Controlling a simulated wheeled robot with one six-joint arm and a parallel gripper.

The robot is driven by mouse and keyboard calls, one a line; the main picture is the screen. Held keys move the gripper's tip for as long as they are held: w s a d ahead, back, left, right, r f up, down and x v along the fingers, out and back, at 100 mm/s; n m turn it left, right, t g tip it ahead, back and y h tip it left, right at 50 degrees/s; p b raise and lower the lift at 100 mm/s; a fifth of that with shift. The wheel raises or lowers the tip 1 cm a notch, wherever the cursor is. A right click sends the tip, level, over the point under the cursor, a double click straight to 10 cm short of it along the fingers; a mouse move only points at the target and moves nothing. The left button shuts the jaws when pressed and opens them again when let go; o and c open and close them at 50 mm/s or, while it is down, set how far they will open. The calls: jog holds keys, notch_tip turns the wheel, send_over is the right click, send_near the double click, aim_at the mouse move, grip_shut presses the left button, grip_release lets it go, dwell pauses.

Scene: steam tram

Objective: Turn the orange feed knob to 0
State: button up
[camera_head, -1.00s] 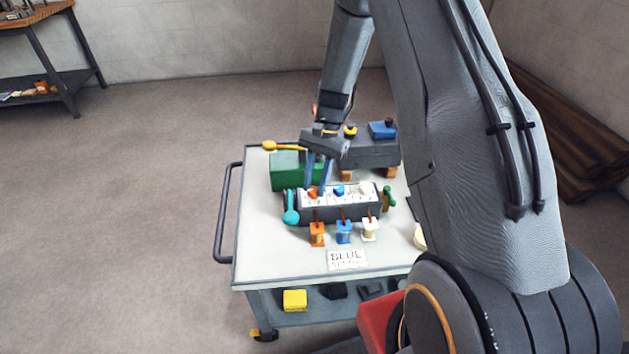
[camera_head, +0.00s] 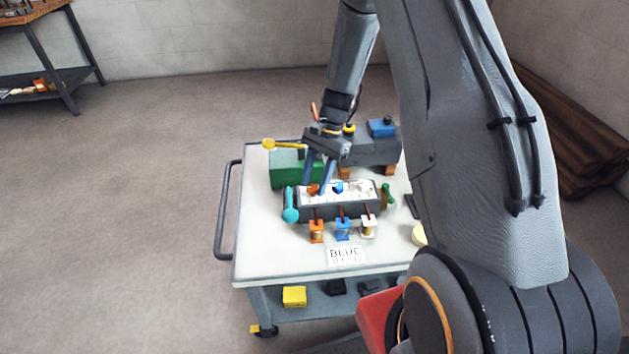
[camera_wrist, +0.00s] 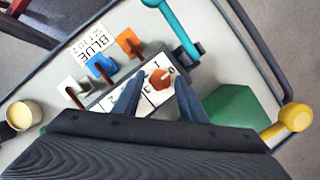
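The orange feed knob (camera_head: 313,189) is the leftmost of the knobs on the white-topped dark box in the head view. In the wrist view the orange knob (camera_wrist: 158,87) sits on a white dial with small digits around it; 0 and 1 show near its far side. Which digit it points at is unclear. My gripper (camera_head: 315,187) is open and low over the box at this knob. In the wrist view the knob shows between my two blue fingers (camera_wrist: 157,82), with gaps on both sides. Contact cannot be made out.
A blue knob (camera_head: 339,187) and a white knob (camera_head: 363,186) are close to the right. A teal lever (camera_head: 290,206) stands at the box's left end. Orange, blue and white small levers stand in front. A card (camera_head: 345,255) reads "BLUE". A green block (camera_head: 285,172) is behind.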

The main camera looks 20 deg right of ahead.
jog(key=shift+o, duration=0.4)
jog(key=b+v, duration=0.1)
jog(key=v, duration=0.6)
jog(key=shift+d+r, duration=0.2)
jog(key=shift+r, duration=0.15)
jog(key=shift+w, duration=0.1)
jog(key=s+a+r+n+t+h, duration=0.1)
jog(key=s+r+n, duration=0.4)
jog(key=s, duration=0.6)
jog(key=s+a+r+n+t+h, duration=0.1)
jog(key=s+r+n, duration=0.4)
jog(key=s, duration=0.7)
jog(key=shift+a+n+t+h, duration=0.3)
jog(key=shift+a+n+h, duration=0.4)
jog(key=shift+a+h, duration=0.1)
